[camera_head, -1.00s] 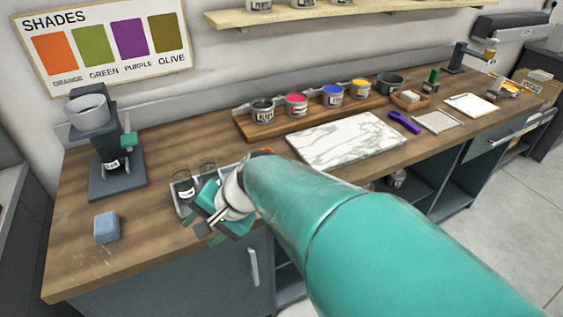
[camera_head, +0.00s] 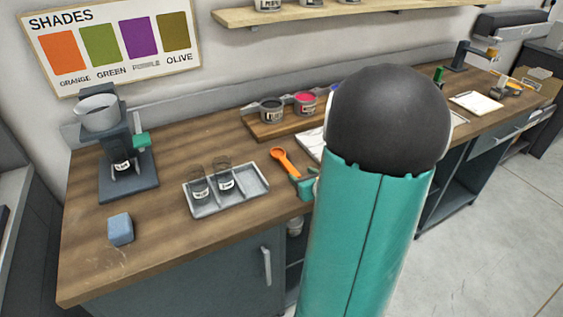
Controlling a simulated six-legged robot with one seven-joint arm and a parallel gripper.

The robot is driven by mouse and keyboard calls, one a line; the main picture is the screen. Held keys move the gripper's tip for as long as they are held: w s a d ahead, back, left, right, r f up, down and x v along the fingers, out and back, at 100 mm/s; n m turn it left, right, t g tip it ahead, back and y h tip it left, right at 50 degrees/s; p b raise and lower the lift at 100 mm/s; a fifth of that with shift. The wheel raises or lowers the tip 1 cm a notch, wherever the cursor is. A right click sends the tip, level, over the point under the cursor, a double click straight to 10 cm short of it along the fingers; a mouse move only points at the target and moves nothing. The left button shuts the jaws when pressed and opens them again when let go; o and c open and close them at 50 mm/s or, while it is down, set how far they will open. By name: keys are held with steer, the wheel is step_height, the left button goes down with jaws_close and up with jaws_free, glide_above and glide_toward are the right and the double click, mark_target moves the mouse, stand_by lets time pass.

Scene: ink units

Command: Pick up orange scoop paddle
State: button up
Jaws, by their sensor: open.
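The orange scoop paddle (camera_head: 284,161) lies on the wooden worktop, between the grey tray and the white marble slab. Its round end points away toward the back left and its thin end runs toward my gripper. My gripper (camera_head: 302,184) shows only as a small teal part at the near end of the paddle, beside my arm. It is open. Most of it is hidden behind my teal arm and its black joint, so I cannot tell whether a finger touches the paddle.
A grey tray (camera_head: 227,197) with two small glass jars stands left of the paddle. A blue block (camera_head: 120,229) and a dark dispenser (camera_head: 127,170) stand farther left. A wooden rack (camera_head: 262,130) with ink pots is behind. My arm covers most of the marble slab (camera_head: 311,145).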

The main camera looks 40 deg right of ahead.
mark_target(289, 165)
steer(key=x, duration=0.5)
steer(key=shift+a, duration=0.1)
steer(key=x, duration=0.5)
steer(key=shift+c, duration=0.2)
jaws_close()
